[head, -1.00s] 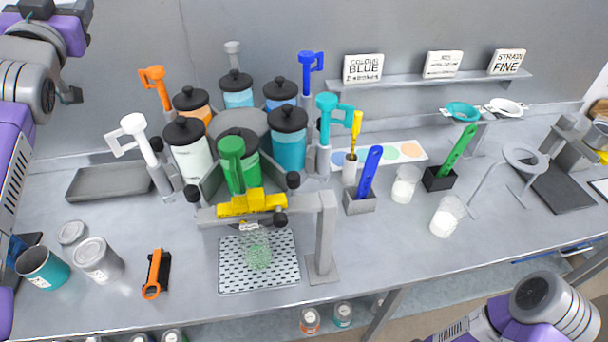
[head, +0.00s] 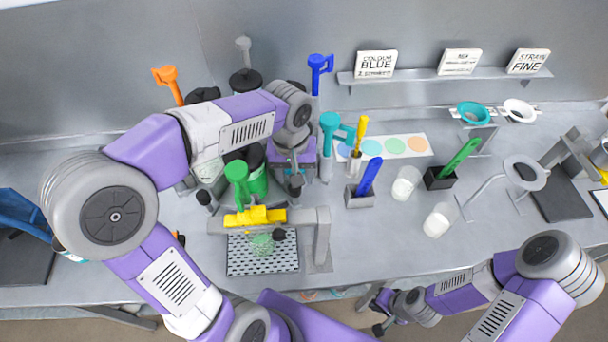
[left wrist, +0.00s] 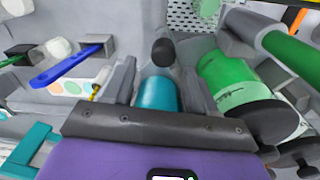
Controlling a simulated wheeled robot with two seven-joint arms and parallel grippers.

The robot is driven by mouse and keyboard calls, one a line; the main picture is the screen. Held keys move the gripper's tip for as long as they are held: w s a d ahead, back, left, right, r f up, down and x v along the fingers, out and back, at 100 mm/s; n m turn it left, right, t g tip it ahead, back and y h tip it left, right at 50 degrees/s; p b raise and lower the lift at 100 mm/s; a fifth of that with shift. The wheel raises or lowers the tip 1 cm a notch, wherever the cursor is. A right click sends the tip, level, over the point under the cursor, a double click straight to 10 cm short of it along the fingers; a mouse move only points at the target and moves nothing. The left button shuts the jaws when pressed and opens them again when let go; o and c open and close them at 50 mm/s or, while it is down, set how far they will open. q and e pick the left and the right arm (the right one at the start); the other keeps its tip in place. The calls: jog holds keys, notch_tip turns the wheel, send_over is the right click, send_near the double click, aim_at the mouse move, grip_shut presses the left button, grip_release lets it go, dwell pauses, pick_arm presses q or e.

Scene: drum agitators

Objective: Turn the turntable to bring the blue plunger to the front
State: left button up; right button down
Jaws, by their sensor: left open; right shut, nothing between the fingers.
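The turntable's canisters are mostly hidden behind my left arm. The blue plunger (head: 319,70) stands upright at the back right of the turntable. The green plunger (head: 237,178) is at the front, behind the yellow piece (head: 255,215); the teal plunger (head: 329,128) is at the right, the orange one (head: 167,82) at the back left. My left gripper (head: 295,185) points down at the turntable's front right edge. In the left wrist view its open fingers stand either side of a dark round knob (left wrist: 163,51), in front of the teal canister (left wrist: 158,93). My right gripper (head: 380,314) is shut and empty below the table's front edge.
A grey arch (head: 320,240) and a perforated tray (head: 262,265) stand in front of the turntable. A blue scoop (head: 370,177) in a holder and white cups (head: 405,183) stand to the right. The table's front right is fairly clear.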

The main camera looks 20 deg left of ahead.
aim_at(295, 196)
pick_arm(q)
jog(key=shift+s+d+f+n+g, duration=0.1)
jog(key=shift+s+f+n+g, duration=0.25)
jog(key=shift+f, duration=0.4)
notch_tip(295, 196, down, 7)
jog(key=shift+f, duration=0.15)
grip_shut()
